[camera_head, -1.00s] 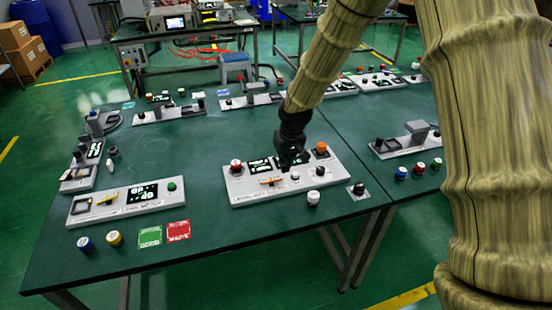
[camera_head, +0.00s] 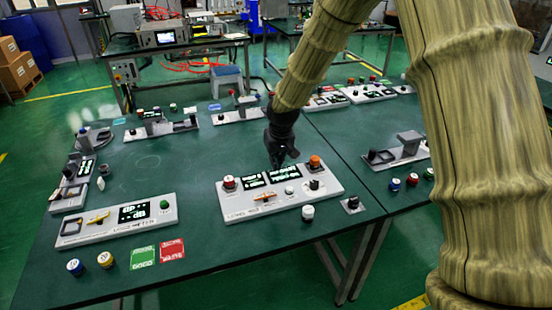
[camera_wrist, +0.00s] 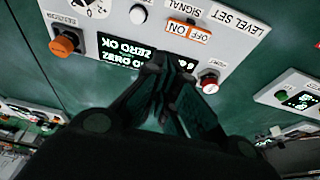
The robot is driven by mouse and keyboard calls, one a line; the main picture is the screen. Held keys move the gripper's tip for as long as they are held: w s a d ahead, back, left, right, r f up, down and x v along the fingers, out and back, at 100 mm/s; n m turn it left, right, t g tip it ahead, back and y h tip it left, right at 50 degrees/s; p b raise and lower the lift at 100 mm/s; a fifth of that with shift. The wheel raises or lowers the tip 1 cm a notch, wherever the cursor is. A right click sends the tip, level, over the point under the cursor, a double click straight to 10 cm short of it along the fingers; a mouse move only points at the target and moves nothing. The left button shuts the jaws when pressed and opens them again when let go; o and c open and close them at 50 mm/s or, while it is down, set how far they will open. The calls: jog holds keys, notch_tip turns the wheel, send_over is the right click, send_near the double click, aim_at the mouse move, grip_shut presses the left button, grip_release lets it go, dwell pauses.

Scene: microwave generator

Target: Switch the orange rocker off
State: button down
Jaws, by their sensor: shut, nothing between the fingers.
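The orange rocker (camera_head: 265,197) sits near the front left of the grey centre panel (camera_head: 240,214). In the wrist view the panel is turned around, and the rocker (camera_wrist: 189,31) shows OFF and ON labels below a "SIGNAL" label. Which side is pressed I cannot tell. My gripper (camera_head: 281,160) is above the panel's back edge, behind its two lit displays, and not touching the rocker. In the wrist view my gripper (camera_wrist: 167,80) is shut and empty, its fingers covering part of a display that reads "ZERO OK".
The same panel carries a red knob (camera_head: 229,183) at left, an orange knob (camera_head: 315,162) at right and a white button (camera_head: 290,190). A white-topped knob (camera_head: 308,213) stands in front.

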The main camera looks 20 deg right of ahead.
jog(key=p, duration=0.3)
send_over(265, 196)
jog(key=w+d, duration=0.3)
jog(key=d, duration=0.1)
notch_tip(265, 196, down, 8)
jog(key=shift+s+f, duration=0.15)
jog(key=shift+f, duration=1.25)
